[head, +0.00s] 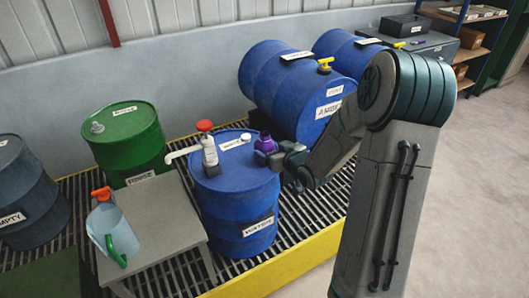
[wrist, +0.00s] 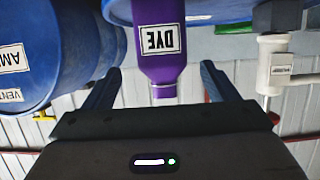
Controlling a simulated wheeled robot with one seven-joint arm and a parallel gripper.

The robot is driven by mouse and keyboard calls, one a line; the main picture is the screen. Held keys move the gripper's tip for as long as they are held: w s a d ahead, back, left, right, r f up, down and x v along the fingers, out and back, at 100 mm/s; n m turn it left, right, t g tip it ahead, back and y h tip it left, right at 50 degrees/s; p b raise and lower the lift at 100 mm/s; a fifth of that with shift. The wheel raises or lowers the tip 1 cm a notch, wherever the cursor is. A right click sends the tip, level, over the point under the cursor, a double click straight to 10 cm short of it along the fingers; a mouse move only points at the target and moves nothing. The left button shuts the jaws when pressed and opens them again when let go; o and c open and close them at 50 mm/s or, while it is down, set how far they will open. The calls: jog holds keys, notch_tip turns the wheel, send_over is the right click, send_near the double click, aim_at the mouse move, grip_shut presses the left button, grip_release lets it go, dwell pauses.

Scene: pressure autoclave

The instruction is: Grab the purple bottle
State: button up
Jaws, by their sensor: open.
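The purple bottle (head: 265,143) stands on top of the upright blue drum (head: 236,190), near its right edge. In the wrist view the purple bottle (wrist: 159,45) appears upside down, with a white DYE label and its narrow neck between my finger tips. My gripper (head: 284,155) is at the right side of the bottle in the head view. In the wrist view my gripper (wrist: 158,82) is open, with one finger on each side of the bottle and a gap on both sides. The bottle's lower part is partly hidden by my gripper in the head view.
A white pump with a red top (head: 208,150) stands on the same drum, left of the bottle. Blue drums lie on their sides behind. A green drum (head: 125,140), a grey table (head: 160,220) with a jug (head: 113,232), and a yellow-edged grate surround it.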

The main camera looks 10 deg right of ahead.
aim_at(262, 143)
jog(key=shift+p+x, duration=0.5)
jog(key=shift+x, duration=3.25)
jog(key=shift+s+a, duration=0.1)
jog(key=c, duration=1.2)
jog(key=shift+c, duration=0.3)
jog(key=shift+r, duration=0.1)
